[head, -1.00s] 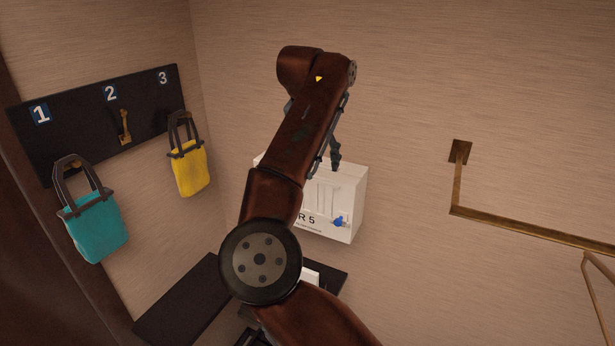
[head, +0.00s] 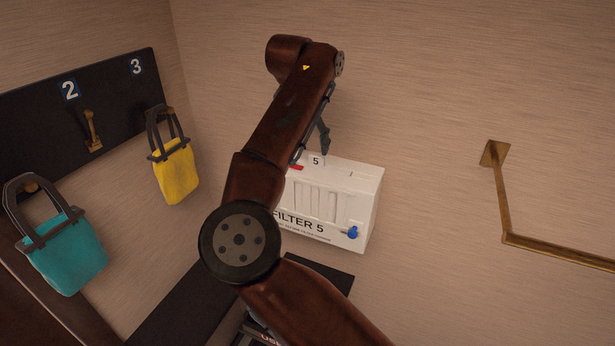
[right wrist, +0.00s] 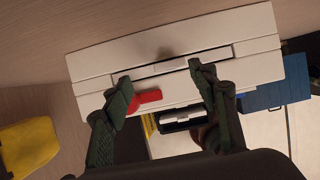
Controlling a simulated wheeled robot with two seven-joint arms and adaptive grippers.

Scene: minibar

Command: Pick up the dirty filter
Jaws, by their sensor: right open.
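A white box marked "FILTER 5" (head: 325,235) is against the wall in the head view, with a blue knob (head: 352,232) on its front. In the right wrist view the white box (right wrist: 250,28) fills the upper middle, with a long narrow slot (right wrist: 172,63) and a red tab (right wrist: 146,97). My right gripper (right wrist: 161,77) is open, its two dark fingers apart over the box top near the slot, with nothing visibly held. In the head view my arm hides part of the gripper and box. I cannot make out a separate dirty filter. My left gripper is out of view.
A dark hook board (head: 40,120) on the left wall carries a teal bag (head: 65,255) and a yellow bag (head: 175,170). A brass rail (head: 560,250) runs along the right wall. A dark shelf (head: 185,305) is below the box.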

